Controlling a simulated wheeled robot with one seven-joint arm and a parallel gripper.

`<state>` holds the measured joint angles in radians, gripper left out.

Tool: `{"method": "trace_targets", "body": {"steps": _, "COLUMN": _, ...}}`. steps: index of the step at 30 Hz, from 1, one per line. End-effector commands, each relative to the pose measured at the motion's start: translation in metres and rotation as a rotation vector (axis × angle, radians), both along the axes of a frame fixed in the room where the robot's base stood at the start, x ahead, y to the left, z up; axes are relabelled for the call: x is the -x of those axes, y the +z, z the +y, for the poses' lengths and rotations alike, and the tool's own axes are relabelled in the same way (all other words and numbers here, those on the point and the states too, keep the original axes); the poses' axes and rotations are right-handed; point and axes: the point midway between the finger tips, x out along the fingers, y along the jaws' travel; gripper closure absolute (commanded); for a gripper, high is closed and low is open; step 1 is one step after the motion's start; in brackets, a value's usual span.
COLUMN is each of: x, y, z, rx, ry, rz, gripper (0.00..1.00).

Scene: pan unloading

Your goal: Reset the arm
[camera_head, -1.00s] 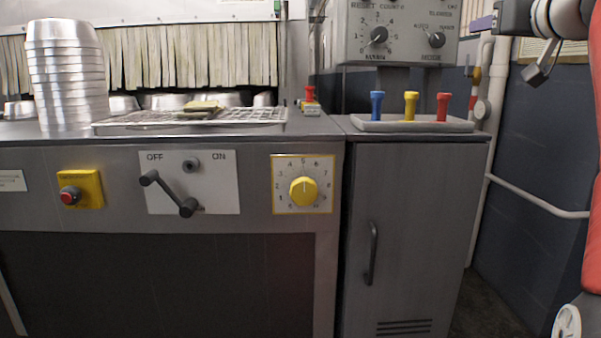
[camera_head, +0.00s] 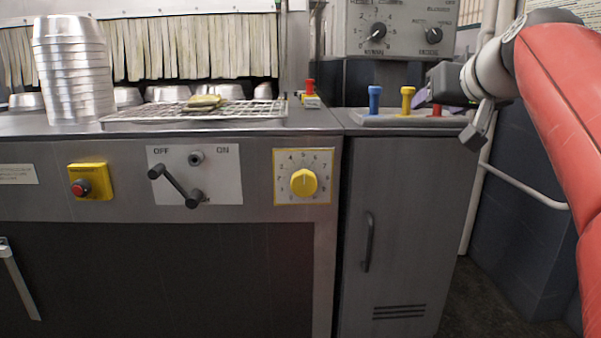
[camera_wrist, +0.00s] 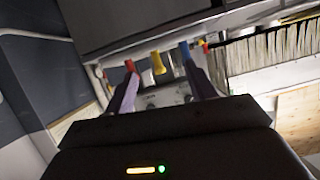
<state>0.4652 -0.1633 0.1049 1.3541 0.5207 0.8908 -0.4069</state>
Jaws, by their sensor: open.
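My gripper (camera_head: 426,97) is at the right in the head view, in front of the grey cabinet's top, at the end of my red arm. In the wrist view my gripper (camera_wrist: 160,92) shows two purple-grey fingers spread apart with nothing held between them. The red peg (camera_wrist: 130,66), yellow peg (camera_wrist: 158,63) and blue peg (camera_wrist: 184,52) appear beyond the fingers. In the head view the blue peg (camera_head: 375,99) and yellow peg (camera_head: 407,100) stand clear, while the red peg (camera_head: 437,109) is partly hidden by my gripper.
The grey control box (camera_head: 395,28) hangs above the pegs. A stack of metal pans (camera_head: 73,70) stands on the counter at the left, beside a wire rack (camera_head: 195,112). A white pipe (camera_head: 525,187) runs along the dark wall at the right.

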Motion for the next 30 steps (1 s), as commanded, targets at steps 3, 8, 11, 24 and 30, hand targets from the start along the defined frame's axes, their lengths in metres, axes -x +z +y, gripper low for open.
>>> {"method": "trace_targets", "body": {"steps": 3, "x": 0.038, "y": -0.053, "z": 0.035, "rx": -0.006, "ry": 0.006, "rz": 0.145, "gripper": 0.45}}
{"method": "trace_targets", "body": {"steps": 8, "x": 0.1, "y": -0.139, "z": 0.063, "rx": 0.007, "ry": 0.003, "rz": 0.336, "gripper": 0.45}}
{"method": "trace_targets", "body": {"steps": 11, "x": 0.143, "y": -0.194, "z": 0.074, "rx": 0.025, "ry": 0.003, "rz": 0.446, "gripper": 0.45}}
{"method": "trace_targets", "body": {"steps": 24, "x": 0.241, "y": -0.316, "z": 0.079, "rx": 0.1, "ry": 0.008, "rz": 0.664, "gripper": 0.45}}
{"method": "trace_targets", "body": {"steps": 30, "x": 0.241, "y": -0.316, "z": 0.079, "rx": 0.1, "ry": 0.007, "rz": 0.664, "gripper": 0.45}}
